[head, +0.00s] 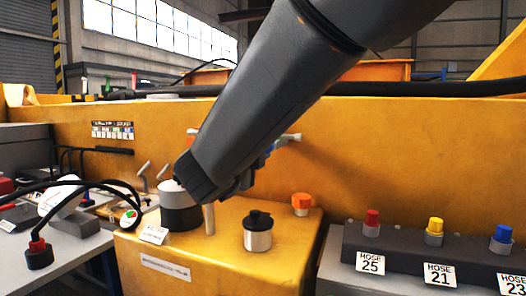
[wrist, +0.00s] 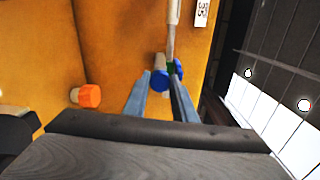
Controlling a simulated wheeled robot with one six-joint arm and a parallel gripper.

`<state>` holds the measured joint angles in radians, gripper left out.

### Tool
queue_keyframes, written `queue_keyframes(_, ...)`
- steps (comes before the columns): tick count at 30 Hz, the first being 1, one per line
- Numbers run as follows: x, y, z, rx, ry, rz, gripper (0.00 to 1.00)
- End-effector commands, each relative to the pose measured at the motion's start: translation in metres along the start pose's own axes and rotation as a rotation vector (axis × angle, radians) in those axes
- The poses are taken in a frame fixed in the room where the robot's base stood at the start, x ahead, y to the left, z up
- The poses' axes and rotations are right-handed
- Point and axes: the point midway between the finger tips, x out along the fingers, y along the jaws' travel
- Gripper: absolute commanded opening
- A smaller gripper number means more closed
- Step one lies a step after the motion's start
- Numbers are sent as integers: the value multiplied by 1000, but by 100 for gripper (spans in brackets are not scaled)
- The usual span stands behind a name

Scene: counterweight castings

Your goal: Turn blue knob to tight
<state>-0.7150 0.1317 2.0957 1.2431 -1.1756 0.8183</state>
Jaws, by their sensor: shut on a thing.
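The blue knob (wrist: 159,81) shows in the wrist view on a short pale metal stub, between my two fingertips. My gripper (wrist: 160,92) is shut on it from both sides. Another blue part (wrist: 178,69) sits just to its right, beside a grey rod and a bit of green. In the head view, my dark arm comes down from the upper right. It hides most of my gripper and the knob near the yellow wall. Which way the knob is turned cannot be told.
An orange knob (head: 301,202) and a black-capped metal cylinder (head: 258,232) stand on the yellow block. A black-and-white cylinder (head: 180,209) is beside them. At the right, a dark manifold (head: 400,247) carries red, yellow and blue caps with numbered hose tags. Black cables lie at the left.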

Motion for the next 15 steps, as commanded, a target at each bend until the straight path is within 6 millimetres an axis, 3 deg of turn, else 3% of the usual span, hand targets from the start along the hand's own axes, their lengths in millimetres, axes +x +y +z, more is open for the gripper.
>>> queue_keyframes(7, 0, 0, -1, -1, 3, 1, 2)
queue_keyframes(8, 0, 0, -1, -1, 3, 1, 28)
queue_keyframes(9, 0, 0, -1, -1, 2, 1, 35)
queue_keyframes(11, 0, 0, -1, -1, 2, 1, 43)
queue_keyframes(15, 0, 0, 0, -2, 1, 0, 43)
